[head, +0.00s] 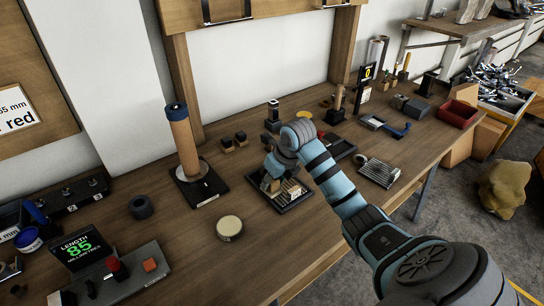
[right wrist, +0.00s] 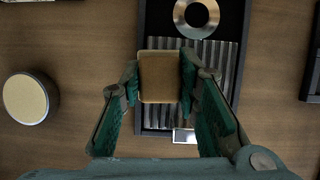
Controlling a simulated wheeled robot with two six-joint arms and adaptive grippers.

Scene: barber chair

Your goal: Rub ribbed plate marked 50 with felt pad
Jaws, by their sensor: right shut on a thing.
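My right gripper (right wrist: 158,80) is shut on a block with a tan felt-like face, the felt pad (right wrist: 160,78). In the head view the right gripper (head: 274,178) is low over a dark tray on the bench, partly hidden by my own arm. A ribbed metal plate (right wrist: 212,68) lies in this dark tray, and it shows in the head view (head: 292,190). The pad overlaps the plate's left part in the wrist view; I cannot tell whether they touch. A small metal label (right wrist: 184,136) sits at the tray's near end, its marking unreadable. My left gripper is out of view.
A metal ring (right wrist: 197,16) lies at the tray's far end. A round cream-topped tin (head: 229,227) stands to the left. A tall wooden cylinder (head: 183,142) rises behind it. Another ribbed plate (head: 379,172) lies to the right, near the bench's front edge.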

